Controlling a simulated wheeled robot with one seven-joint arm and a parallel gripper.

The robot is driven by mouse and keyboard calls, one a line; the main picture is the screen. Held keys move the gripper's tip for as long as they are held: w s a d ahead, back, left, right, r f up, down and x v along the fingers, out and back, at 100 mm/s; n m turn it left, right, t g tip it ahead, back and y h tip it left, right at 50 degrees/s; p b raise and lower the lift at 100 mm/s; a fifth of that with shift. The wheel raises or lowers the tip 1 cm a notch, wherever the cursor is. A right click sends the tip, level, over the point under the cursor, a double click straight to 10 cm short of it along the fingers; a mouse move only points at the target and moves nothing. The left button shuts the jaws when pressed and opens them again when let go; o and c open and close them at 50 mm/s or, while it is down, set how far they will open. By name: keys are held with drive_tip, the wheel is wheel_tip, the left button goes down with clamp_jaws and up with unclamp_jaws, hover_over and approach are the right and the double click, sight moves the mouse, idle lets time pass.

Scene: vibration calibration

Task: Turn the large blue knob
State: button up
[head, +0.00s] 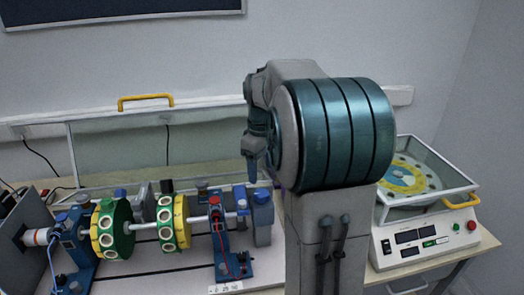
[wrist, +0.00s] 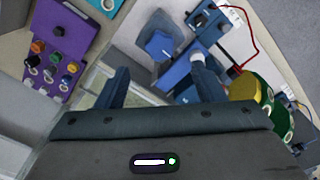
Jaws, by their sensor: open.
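A large blue knob (wrist: 158,45) sits on top of a grey-blue block at the end of the shaft rig; in the head view the knob (head: 262,195) is at the right end of the rig. My gripper (wrist: 160,76) is open and empty, with its two dark blue fingers spread wide. In the wrist view the knob shows in the gap beyond the fingertips, apart from both. In the head view my gripper (head: 252,172) points down above the knob, and my arm hides much of the area to the right.
A blue stand (head: 232,265) with a red cable is left of the knob, and yellow and green discs (head: 112,229) are on the shaft. A purple panel (wrist: 58,45) with several small knobs is at the wrist view's left. A white machine (head: 425,245) stands at right.

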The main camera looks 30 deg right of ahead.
wheel_tip(320, 180, up, 6)
drive_tip(key=shift+f, duration=0.1)
idle(0.9)
drive_tip(key=s+a+f+m+t, duration=0.1)
drive_tip(key=s+a+f+m, duration=0.2)
drive_tip(key=s+a, duration=0.4)
drive_tip(key=s+a+f+m+t, duration=0.2)
drive_tip(key=s+a+f, duration=0.4)
drive_tip(key=s, duration=0.6)
drive_tip(key=shift+s+a+f+m, duration=0.2)
drive_tip(key=shift+s+a+m, duration=0.05)
drive_tip(key=shift+a+m, duration=0.15)
drive_tip(key=shift+d, duration=0.15)
